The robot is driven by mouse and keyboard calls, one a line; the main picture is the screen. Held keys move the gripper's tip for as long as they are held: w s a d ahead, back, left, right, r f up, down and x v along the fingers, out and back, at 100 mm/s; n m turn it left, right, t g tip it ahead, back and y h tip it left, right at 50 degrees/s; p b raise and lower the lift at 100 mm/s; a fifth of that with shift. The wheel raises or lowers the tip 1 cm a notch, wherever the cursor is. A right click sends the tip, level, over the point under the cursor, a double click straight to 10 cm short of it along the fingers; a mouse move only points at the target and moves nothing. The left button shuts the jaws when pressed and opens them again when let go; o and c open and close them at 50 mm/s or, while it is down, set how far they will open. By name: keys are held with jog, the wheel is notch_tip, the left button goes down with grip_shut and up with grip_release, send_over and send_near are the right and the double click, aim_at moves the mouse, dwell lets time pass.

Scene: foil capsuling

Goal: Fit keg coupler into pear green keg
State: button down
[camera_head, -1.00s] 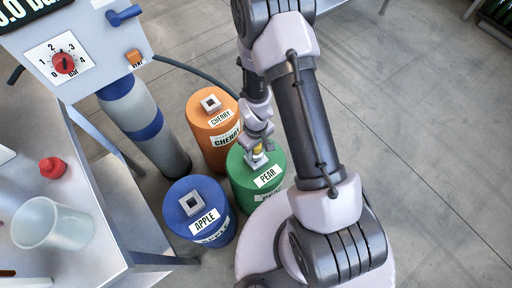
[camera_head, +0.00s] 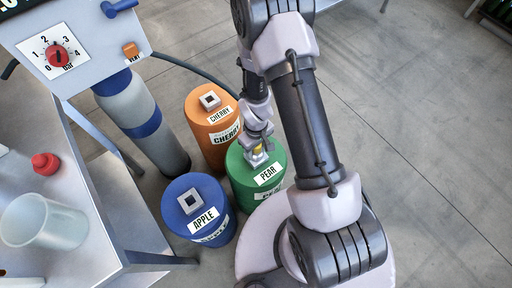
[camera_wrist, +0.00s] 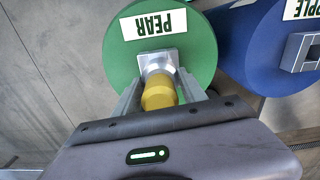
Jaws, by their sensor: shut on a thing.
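In the wrist view, my gripper (camera_wrist: 160,97) is shut on the keg coupler (camera_wrist: 159,92), a yellow body with a silver end. The coupler's silver end is at the square metal socket on top of the green keg (camera_wrist: 117,62). The fingers and the coupler body hide part of the socket, so I cannot tell how deep the coupler sits.
The orange CHERRY keg (camera_head: 196,134) stands behind and the blue APPLE keg (camera_head: 176,217) in front left, both close by. A grey gas cylinder (camera_head: 161,151) and a metal table (camera_head: 106,238) with a cup (camera_head: 44,222) stand left. A hose (camera_head: 190,68) runs behind.

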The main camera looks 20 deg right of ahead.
jog(key=shift+f, duration=0.15)
jog(key=c, duration=0.6)
grip_release()
notch_tip(320, 180, up, 18)
jog(key=p, duration=0.7)
jog(key=shift+f+p, duration=0.25)
jog(key=shift+p, duration=0.15)
jog(key=shift+r, duration=0.1)
notch_tip(320, 180, up, 20)
jog(key=s+a+m+t, duration=0.1)
jog(key=s+m+t, duration=0.15)
jog(key=m, duration=0.25)
jog(key=s+a+r+m+t, duration=0.1)
jog(key=s+r, duration=0.2)
jog(key=s+a+r+m+t+y, duration=0.1)
jog(key=s+r, duration=0.3)
jog(key=s+a+r+m+t+y, duration=0.1)
jog(key=s+r+m, duration=0.1)
jog(key=s+r, duration=0.1)
jog(key=shift+s+r, duration=0.15)
jog(key=shift+r, duration=0.3)
